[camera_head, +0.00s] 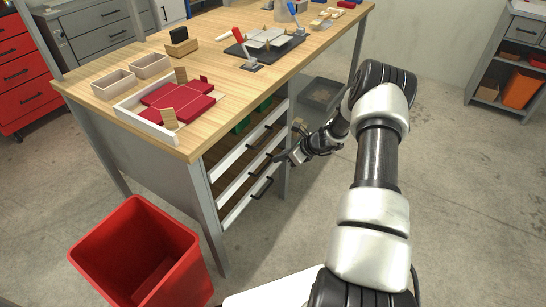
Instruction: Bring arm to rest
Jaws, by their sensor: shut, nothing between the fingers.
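My arm (375,170) reaches up from the bottom of the head view, bends at a high elbow and comes down to the left. My gripper (283,157) is at its end, shut and empty, beside the drawer fronts under the workbench. It is small and dark in the picture. I cannot tell whether it touches a drawer handle (262,187).
The wooden workbench (215,95) holds a white tray (137,120) with red pieces, two small wooden boxes (113,84) and a clamp fixture (268,42). A red bin (140,245) stands on the floor at lower left. A grey shelf (500,60) stands far right. Floor at right is clear.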

